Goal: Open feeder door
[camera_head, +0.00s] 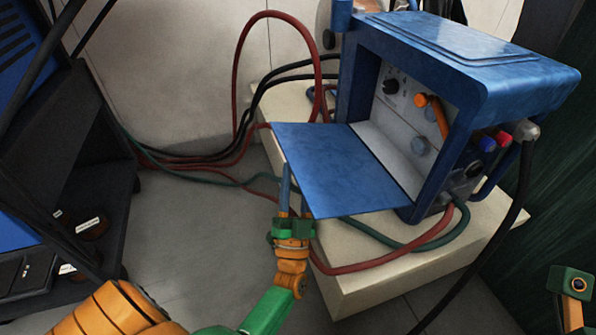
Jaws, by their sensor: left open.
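The blue wire feeder (465,62) stands on a pale block, its near side open onto a light panel with knobs. Its blue feeder door (335,165) is swung outward and lies nearly flat, joined to the feeder along the lower edge of the opening. My left gripper (291,190) is at the door's outer left edge, with its fingers pointing up. One finger shows just outside that edge; the other is partly hidden by the door. I cannot tell whether they touch it. A green and orange part of my right arm (571,284) shows at lower right, without fingers.
The pale block (375,275) carries the feeder. Red, green and black cables (245,110) loop behind and below the door; a thick black cable (520,185) hangs from the feeder's right. A dark cart (85,150) stands at left.

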